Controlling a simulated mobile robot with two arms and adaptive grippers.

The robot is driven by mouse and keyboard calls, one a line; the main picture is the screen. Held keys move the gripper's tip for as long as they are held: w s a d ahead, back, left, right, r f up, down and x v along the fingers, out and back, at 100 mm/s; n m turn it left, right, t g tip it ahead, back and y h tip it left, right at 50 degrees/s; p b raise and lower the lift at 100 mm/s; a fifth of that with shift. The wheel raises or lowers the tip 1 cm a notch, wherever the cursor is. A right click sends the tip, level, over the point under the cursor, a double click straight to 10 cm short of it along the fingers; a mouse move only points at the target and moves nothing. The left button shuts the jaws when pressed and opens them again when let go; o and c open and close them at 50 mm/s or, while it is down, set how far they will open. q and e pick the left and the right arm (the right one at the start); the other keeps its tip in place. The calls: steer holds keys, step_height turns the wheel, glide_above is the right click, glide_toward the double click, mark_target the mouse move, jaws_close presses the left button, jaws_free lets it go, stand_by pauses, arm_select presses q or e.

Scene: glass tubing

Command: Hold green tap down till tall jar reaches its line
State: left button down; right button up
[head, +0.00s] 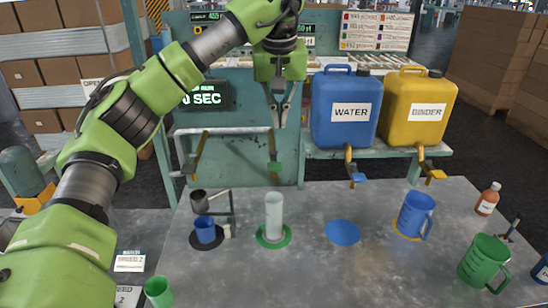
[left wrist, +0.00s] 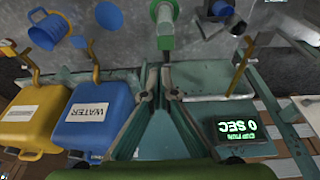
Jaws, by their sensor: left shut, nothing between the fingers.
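The tall jar (head: 274,213) is a clear, whitish cylinder. It stands upright on a green disc (head: 272,239) on the bench, below the green tap (head: 275,167). I cannot make out its line or any liquid level. The tap has a brass-coloured pipe and a green lever; the lever also shows in the left wrist view (left wrist: 165,43). My left gripper (head: 279,122) points down, shut and empty, in front of the green panel. It is above the green lever and appears apart from it. My right gripper is not in view.
Blue WATER (head: 346,90) and yellow BINDER (head: 414,90) containers stand on a shelf right of my gripper, with taps below. A blue mug (head: 416,215), a green mug (head: 484,262) and a blue disc (head: 342,232) are on the bench. A dark stand holding cups is left of the jar.

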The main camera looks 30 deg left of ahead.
mark_target(274, 165)
arm_select(q)
steer(key=shift+s+a+r, duration=0.15)
steer(key=shift+a+r, duration=0.15)
steer(key=shift+a, duration=0.25)
steer(key=p+x, duration=0.1)
steer(key=x, duration=0.3)
steer(key=p+x, duration=0.1)
steer(key=x, duration=0.3)
steer(key=s+p+x, duration=0.1)
steer(key=p+x, duration=0.1)
steer(key=x, duration=0.3)
steer(key=shift+d, duration=0.1)
steer(key=shift+f, duration=0.6)
